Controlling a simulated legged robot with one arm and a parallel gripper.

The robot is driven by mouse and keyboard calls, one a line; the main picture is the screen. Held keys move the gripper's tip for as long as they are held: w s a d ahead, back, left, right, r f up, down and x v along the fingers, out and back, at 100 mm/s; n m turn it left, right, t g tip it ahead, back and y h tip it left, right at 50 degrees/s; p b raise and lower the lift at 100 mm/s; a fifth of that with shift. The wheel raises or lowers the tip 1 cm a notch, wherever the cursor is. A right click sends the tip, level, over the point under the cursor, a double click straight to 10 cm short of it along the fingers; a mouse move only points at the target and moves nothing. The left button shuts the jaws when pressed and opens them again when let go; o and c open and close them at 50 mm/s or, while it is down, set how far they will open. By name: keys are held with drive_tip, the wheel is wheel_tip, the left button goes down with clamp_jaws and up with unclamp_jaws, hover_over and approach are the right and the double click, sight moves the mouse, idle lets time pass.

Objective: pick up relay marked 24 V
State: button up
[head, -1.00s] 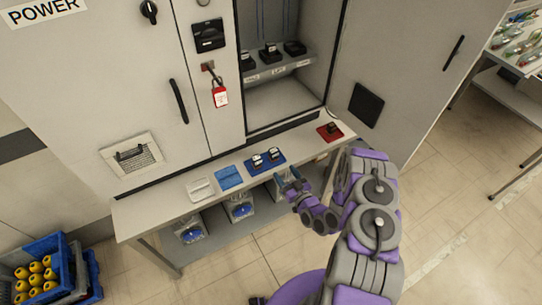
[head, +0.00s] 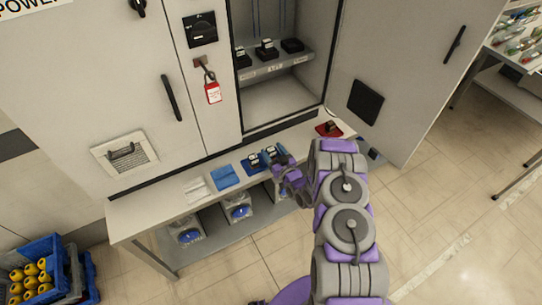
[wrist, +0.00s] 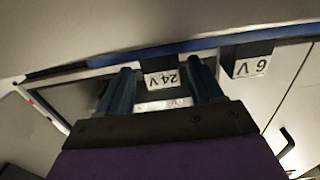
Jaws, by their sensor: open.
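The relay marked 24 V (wrist: 162,78) shows in the wrist view as a dark block with a white label, upside down in that picture. It lies between the two blue fingers of my gripper (wrist: 162,88), which are open and apart on either side of it. A second relay marked 6 V (wrist: 252,66) is to the right, outside the fingers. In the head view, my gripper (head: 275,160) is over the blue mat (head: 247,168), partly hiding the relays there. The markings are too small to read in the head view.
The mats lie on a narrow white bench (head: 160,203) before the open cabinet. A red mat (head: 323,130) with a dark item is at right; a blue cloth (head: 227,177) and white item (head: 195,190) are at left. Cabinet shelf (head: 272,67) holds several dark sockets.

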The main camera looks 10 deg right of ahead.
drive_tip(key=shift+w+a, duration=0.1)
drive_tip(key=shift+w, duration=0.4)
drive_tip(key=shift+a, duration=0.4)
drive_tip(key=shift+c, duration=0.5)
drive_tip(key=c, duration=0.3)
drive_tip(key=shift+d, duration=0.25)
drive_tip(key=c, duration=0.7)
drive_tip(key=shift+a+r, duration=0.1)
drive_tip(key=shift+a, duration=0.05)
